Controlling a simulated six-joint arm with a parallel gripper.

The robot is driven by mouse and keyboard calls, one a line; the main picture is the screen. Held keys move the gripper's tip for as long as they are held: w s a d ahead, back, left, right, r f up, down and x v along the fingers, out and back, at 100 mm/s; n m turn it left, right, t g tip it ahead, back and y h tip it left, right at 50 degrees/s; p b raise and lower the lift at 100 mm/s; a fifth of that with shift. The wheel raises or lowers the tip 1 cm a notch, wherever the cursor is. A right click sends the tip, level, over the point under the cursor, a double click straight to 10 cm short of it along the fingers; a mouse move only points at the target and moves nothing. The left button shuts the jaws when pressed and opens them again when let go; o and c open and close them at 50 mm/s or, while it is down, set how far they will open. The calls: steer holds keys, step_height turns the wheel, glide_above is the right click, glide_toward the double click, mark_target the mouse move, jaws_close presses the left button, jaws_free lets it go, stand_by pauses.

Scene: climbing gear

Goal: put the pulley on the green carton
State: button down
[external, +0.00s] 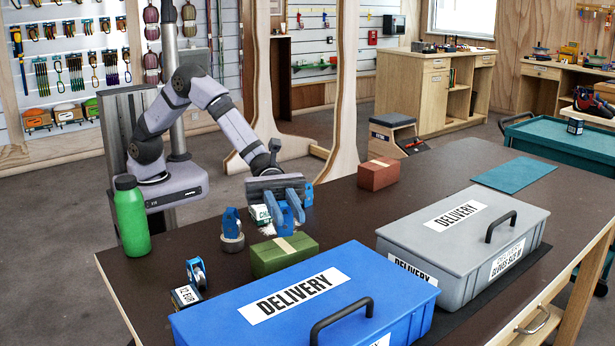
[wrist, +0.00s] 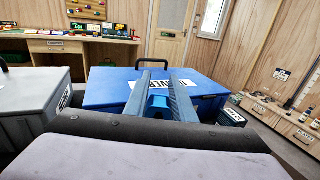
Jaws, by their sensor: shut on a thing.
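My gripper (external: 284,210) is shut on a bright blue thing that looks like the pulley (external: 284,222); the fingers hide much of it. It is held just behind and above the green carton (external: 285,256), apart from its top as far as I can tell. The carton has a pale band and sits on the dark table behind the blue delivery box. In the wrist view, the two fingers (wrist: 163,95) reach forward with a bit of the blue pulley (wrist: 158,100) between them. The carton cannot be made out there.
The blue delivery box (external: 345,285) stands right in front of the carton, the grey box (external: 455,250) to its right. A blue-and-grey item (external: 232,232), a white-green box (external: 260,214), a small blue item (external: 197,273) and a green bottle (external: 131,218) stand nearby. A reddish-brown block (external: 378,175) lies behind.

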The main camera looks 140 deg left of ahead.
steer(key=shift+f, duration=1.2)
steer(key=shift+f, duration=0.2)
steer(key=c, duration=1.5)
jaws_free()
steer(key=shift+r, duration=0.1)
steer(key=shift+r, duration=0.15)
steer(key=b+v, duration=0.1)
steer(key=v, duration=1.1)
steer(key=shift+b, duration=0.3)
